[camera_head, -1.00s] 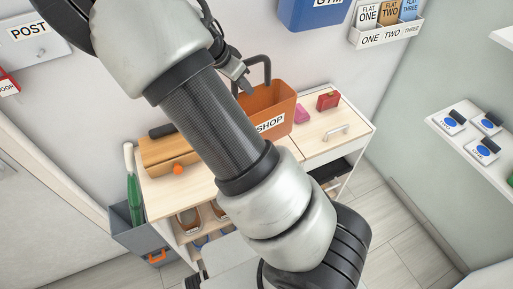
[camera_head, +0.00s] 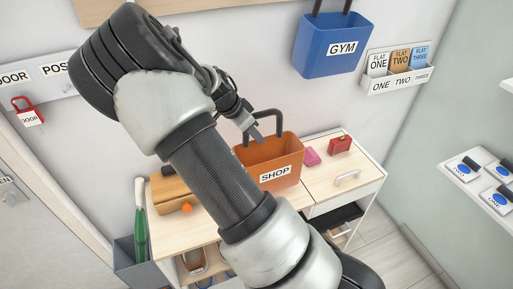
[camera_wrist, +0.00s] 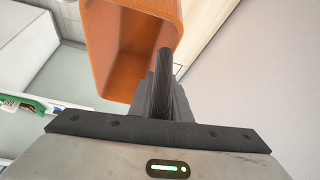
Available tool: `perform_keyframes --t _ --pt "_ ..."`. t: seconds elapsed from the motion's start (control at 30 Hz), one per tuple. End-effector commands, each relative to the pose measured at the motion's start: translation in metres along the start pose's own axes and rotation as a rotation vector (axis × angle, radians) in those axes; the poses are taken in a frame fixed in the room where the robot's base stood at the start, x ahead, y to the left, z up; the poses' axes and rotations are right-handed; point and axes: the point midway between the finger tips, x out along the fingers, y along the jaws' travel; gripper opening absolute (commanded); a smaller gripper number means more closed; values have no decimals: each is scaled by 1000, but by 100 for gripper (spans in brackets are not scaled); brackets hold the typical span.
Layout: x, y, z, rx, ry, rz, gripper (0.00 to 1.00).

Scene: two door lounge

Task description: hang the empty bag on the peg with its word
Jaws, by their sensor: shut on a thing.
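The orange bag (camera_head: 283,158) labelled SHOP is upright at the cabinet top in the head view; I cannot tell whether it touches the top. Its inside looks empty in the wrist view (camera_wrist: 125,60). My gripper (camera_head: 257,136) is shut on the bag's dark handle (camera_head: 278,120), which also shows between the fingers in the wrist view (camera_wrist: 165,68). A peg rail (camera_head: 45,80) at left on the wall carries the words DOOR and POST; my arm hides its right part. No peg with the word SHOP shows.
A blue bag (camera_head: 325,60) labelled GYM hangs on the wall. A card rack (camera_head: 395,78) is right of it.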

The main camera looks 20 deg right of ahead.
Motion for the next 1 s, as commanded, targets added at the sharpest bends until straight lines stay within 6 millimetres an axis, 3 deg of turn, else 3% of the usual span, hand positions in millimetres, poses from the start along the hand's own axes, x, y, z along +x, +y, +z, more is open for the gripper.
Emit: perform_keyframes --t 0.27,0.63,0.67,0.77,1.0 --pt "34 1 19 0 1 4 0" --pt "40 0 22 0 0 1 0" --pt "40 0 22 0 0 1 19" --pt "38 0 22 0 0 1 35" --pt "38 1 22 0 0 1 36"
